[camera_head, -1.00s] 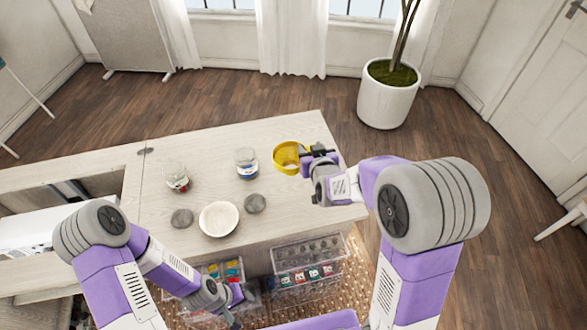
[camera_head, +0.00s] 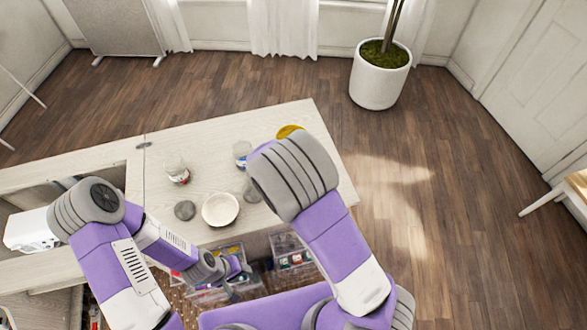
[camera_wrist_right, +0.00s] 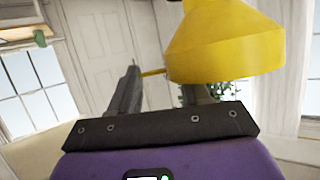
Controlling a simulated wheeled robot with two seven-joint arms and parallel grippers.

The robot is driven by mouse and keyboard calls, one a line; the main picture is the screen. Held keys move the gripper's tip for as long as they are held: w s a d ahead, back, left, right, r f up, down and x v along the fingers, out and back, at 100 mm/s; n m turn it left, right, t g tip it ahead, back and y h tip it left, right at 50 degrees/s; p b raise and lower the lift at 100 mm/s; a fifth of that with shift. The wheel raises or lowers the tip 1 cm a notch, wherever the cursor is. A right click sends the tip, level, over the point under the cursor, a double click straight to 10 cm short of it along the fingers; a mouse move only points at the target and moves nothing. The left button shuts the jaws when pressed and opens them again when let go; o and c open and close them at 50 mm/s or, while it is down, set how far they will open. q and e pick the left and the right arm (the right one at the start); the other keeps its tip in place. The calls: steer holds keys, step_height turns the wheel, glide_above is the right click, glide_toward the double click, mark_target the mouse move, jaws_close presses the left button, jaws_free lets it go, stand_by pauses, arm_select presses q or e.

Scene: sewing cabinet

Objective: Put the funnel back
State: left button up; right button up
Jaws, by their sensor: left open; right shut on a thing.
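The yellow funnel (camera_head: 290,131) shows only in part in the head view, at the far right end of the cabinet top, behind my right arm. In the right wrist view the funnel (camera_wrist_right: 228,50) fills the upper right. My right gripper (camera_wrist_right: 160,80) is shut on it, with a thin yellow tab between the fingers; in the head view my arm hides this gripper. My left gripper (camera_head: 238,280) is open and empty, low in front of the cabinet near the clear bins.
On the cabinet top (camera_head: 215,143) stand a jar with red contents (camera_head: 177,168), a jar with blue contents (camera_head: 242,152), a white bowl (camera_head: 220,209) and a grey disc (camera_head: 185,210). Clear bins (camera_head: 285,243) sit at its front. A potted plant (camera_head: 380,85) stands beyond.

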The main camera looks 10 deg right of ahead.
steer(key=shift+m+g+h, duration=0.5)
steer(key=shift+m+g, duration=0.1)
steer(key=f+b, duration=0.1)
steer(key=f, duration=0.2)
steer(key=s+f+b, duration=0.1)
steer(key=f, duration=0.3)
steer(key=f+b, duration=0.1)
steer(key=f, duration=0.2)
steer(key=shift+s+a+f, duration=0.1)
steer(key=shift+s+f, duration=0.15)
steer(key=shift+f, duration=0.1)
steer(key=o, duration=1.2)
steer(key=shift+c, duration=0.2)
steer(key=p+v, duration=0.2)
steer(key=v, duration=1)
